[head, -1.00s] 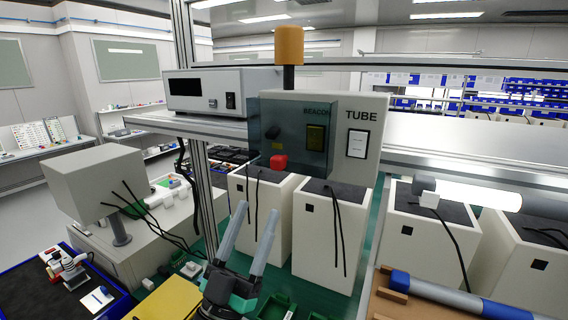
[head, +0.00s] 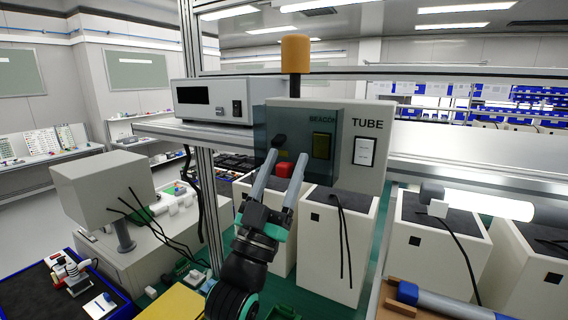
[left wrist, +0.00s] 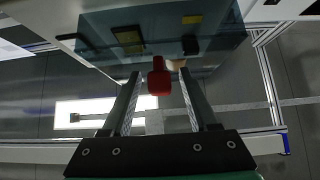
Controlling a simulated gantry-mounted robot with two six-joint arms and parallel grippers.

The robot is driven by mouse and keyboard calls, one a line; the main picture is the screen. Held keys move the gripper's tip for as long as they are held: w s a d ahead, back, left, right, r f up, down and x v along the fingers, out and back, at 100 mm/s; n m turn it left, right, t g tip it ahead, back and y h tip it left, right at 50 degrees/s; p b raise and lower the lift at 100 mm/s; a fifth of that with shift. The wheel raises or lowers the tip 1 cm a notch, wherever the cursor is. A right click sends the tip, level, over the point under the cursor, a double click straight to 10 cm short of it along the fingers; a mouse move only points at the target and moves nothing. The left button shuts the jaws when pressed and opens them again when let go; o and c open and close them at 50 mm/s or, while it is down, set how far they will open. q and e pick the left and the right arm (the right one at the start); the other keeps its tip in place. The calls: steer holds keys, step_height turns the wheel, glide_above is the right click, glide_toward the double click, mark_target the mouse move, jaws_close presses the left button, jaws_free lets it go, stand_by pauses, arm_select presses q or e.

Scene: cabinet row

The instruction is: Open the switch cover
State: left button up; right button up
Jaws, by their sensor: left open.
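The switch cover (head: 290,128) is a dark see-through shell on the front of the light grey box marked BEACON and TUBE. A red tab (head: 284,171) sticks out at its lower edge. In the left wrist view the cover (left wrist: 222,30) is at the top, and the red tab (left wrist: 159,82) shows between the fingers. My left gripper (head: 287,160) is open, its fingers pointing up at the cover's lower edge, one on each side of the tab. I cannot tell whether they touch it. My right gripper is not in view.
An orange beacon (head: 295,53) stands on top of the box. A grey instrument (head: 226,97) is on the shelf to the left. Pale cabinets (head: 334,240) with black cables stand below. A blue-ended tube (head: 440,303) lies at the lower right.

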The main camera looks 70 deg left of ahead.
arm_select(q)
jaws_close()
stand_by(1.4)
